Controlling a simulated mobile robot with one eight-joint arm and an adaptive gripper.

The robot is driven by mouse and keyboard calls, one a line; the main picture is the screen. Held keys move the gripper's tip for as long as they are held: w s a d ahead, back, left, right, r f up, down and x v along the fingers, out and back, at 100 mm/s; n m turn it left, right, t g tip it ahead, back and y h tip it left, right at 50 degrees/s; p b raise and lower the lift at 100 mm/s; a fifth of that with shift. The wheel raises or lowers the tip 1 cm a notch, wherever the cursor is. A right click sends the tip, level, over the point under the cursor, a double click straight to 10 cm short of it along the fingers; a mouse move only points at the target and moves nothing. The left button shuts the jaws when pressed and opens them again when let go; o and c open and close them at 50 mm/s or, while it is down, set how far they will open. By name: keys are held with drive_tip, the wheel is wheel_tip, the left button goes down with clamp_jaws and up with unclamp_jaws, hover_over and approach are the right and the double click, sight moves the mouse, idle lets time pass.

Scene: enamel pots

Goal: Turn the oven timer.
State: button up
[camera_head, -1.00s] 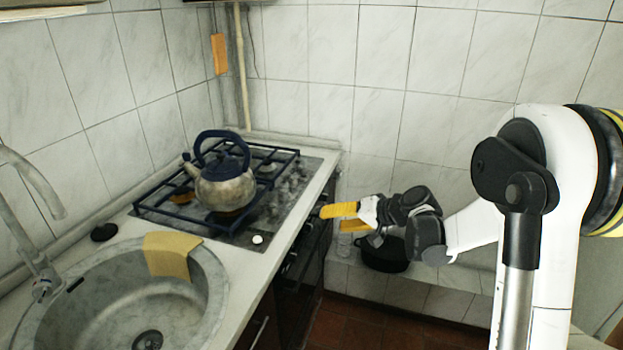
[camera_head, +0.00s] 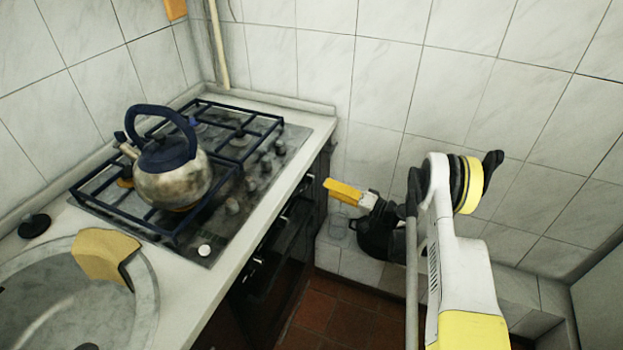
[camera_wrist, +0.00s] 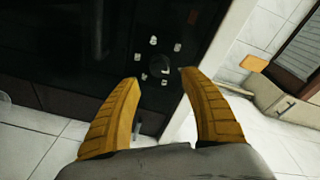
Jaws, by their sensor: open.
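The black oven front (camera_head: 285,235) is below the counter, right of the stove, in the head view. In the wrist view a round black timer knob (camera_wrist: 158,64) sits on the dark panel with several small white marks around it. My gripper (camera_wrist: 161,78) has its two yellow fingers apart, tips just below and to either side of the knob. It looks empty, and I cannot tell whether it touches the panel. In the head view my gripper (camera_head: 343,192) points left at the oven's upper right end, its fingers overlapping. The knob cannot be made out there.
A kettle (camera_head: 172,178) stands on the gas stove (camera_head: 240,200). A sink (camera_head: 70,310) with a yellow cloth (camera_head: 104,254) is at lower left. A tiled wall (camera_head: 470,90) closes the far side.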

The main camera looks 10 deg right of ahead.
sight(313, 181)
drive_tip(key=b+x, duration=0.2)
drive_tip(key=x, duration=0.4)
drive_tip(key=shift+w+a+f, duration=0.2)
drive_tip(key=shift+w+a+r, duration=0.15)
drive_tip(key=shift+w+a, duration=0.3)
drive_tip(key=shift+w, duration=0.1)
clamp_jaws()
